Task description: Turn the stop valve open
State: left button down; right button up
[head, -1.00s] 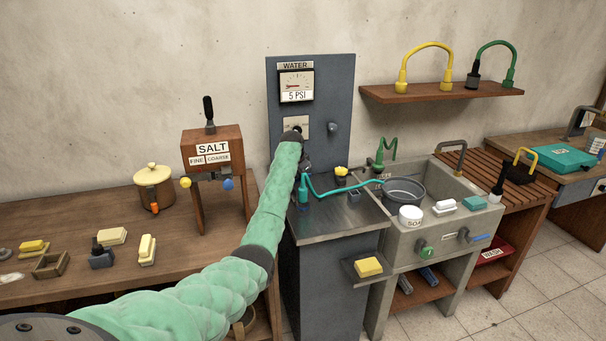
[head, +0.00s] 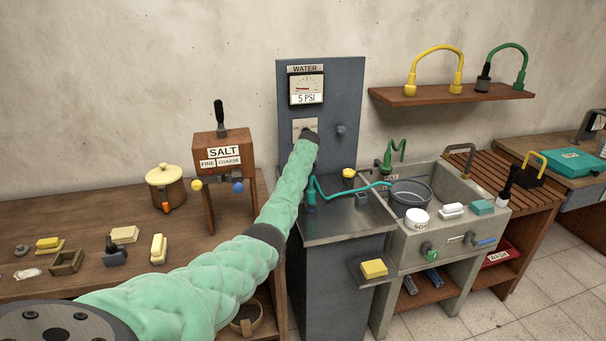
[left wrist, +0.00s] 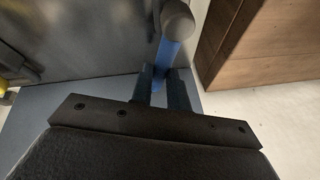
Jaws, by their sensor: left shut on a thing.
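The grey water panel (head: 343,95) stands against the wall, with a gauge (head: 306,88) reading 5 PSI and a light plate (head: 303,126) under it. My left arm reaches to this plate in the head view, and its forearm hides the left gripper and the valve there. In the left wrist view my left gripper (left wrist: 164,88) is shut on a blue lever (left wrist: 167,58), which I take to be the stop valve's handle. The lever runs from a round grey end (left wrist: 177,19) down between the fingers. Its full angle is hard to tell. My right gripper is not in view.
A grey knob (head: 341,130) sits on the panel right of my arm. A teal hose (head: 345,190) crosses the metal counter (head: 335,222) below. The salt dispenser (head: 222,150) stands close on the left, the stone sink (head: 455,222) on the right.

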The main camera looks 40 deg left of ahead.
pick_arm(q)
jog(key=shift+s+a+r+n+g, duration=0.15)
jog(key=shift+a+n+g, duration=0.1)
jog(key=shift+n, duration=0.3)
jog(key=shift+s+a+r+n+g, duration=0.1)
jog(key=shift+a+n+g, duration=0.1)
jog(key=shift+n, duration=0.35)
jog(key=shift+s+a+n, duration=0.1)
jog(key=shift+n, duration=0.2)
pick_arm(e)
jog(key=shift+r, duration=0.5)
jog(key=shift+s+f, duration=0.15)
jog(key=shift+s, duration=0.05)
